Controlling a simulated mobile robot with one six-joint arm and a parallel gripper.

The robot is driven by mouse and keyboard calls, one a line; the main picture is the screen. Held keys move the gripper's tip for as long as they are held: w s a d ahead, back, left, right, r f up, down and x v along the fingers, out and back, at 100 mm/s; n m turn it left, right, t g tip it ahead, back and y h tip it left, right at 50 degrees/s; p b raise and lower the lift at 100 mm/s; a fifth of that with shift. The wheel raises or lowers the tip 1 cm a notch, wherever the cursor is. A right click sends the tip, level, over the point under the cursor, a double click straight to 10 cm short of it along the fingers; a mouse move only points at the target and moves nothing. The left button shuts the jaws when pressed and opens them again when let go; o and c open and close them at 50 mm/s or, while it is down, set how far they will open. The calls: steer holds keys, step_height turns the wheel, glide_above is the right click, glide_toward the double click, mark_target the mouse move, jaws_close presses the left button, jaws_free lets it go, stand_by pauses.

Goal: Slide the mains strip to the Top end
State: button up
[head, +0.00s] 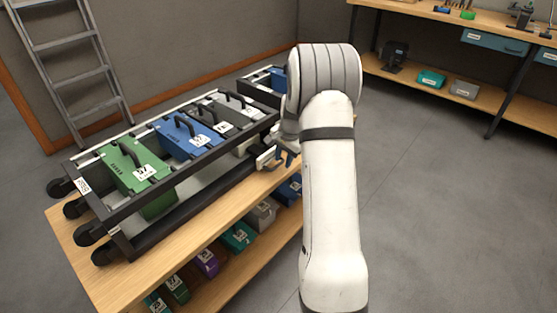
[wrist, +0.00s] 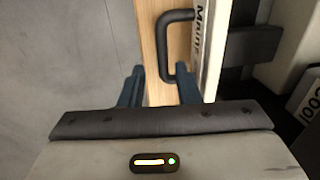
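The mains strip (wrist: 212,50) shows in the wrist view as a pale strip with a partly cut-off "Mains" label. A dark loop handle (wrist: 165,42) sticks out from its left side. My gripper (wrist: 160,72) is open, with its two dark blue fingers apart. The handle lies ahead of and between the fingertips, its near end close to the right finger; I cannot tell whether they touch. In the head view my gripper (head: 285,158) is at the right front edge of the rack, partly hidden by my arm. A small pale labelled piece (head: 265,156) shows beside it.
The black rack (head: 190,205) holds a green module (head: 128,160), a blue module (head: 178,135) and grey ones. It stands on a wooden bench (head: 75,245) with several coloured boxes below. A ladder (head: 70,55) leans at the left. Floor at right is clear.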

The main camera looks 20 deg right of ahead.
steer(key=shift+w, duration=0.15)
steer(key=shift+r, duration=0.1)
step_height(320, 180, up, 8)
steer(key=s+p, duration=0.1)
steer(key=shift+s+d+f, duration=0.15)
steer(key=shift+d+f, duration=0.1)
stand_by(0.6)
